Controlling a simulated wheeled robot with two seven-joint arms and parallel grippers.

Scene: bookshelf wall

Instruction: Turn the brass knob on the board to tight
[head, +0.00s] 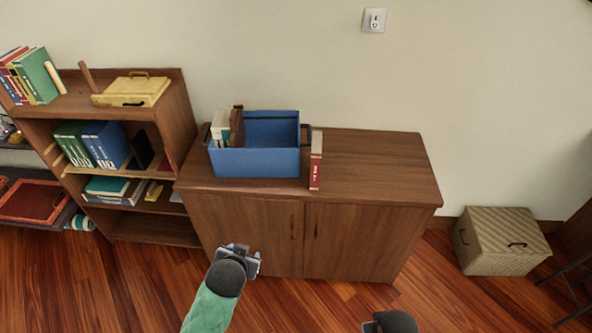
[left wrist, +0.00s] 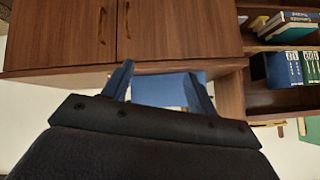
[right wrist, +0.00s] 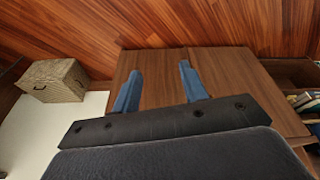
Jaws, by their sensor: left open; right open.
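I cannot make out a brass knob or its board in any view. A small pale plate (head: 374,20) with a tiny grey fitting is on the wall at the top of the head view; its detail is too small to tell. My left gripper (head: 240,249) is open and empty in front of the cabinet's left door; its two blue fingers (left wrist: 160,82) stand apart in the left wrist view. My right gripper (head: 370,326) is mostly cut off at the bottom edge of the head view. The right wrist view shows its fingers (right wrist: 160,78) apart and empty.
A wooden cabinet (head: 380,170) stands against the wall. On it are a blue bin (head: 255,162) holding books and an upright red book (head: 316,160). A bookshelf (head: 178,110) is at the left. A woven box (head: 500,240) is on the floor at the right.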

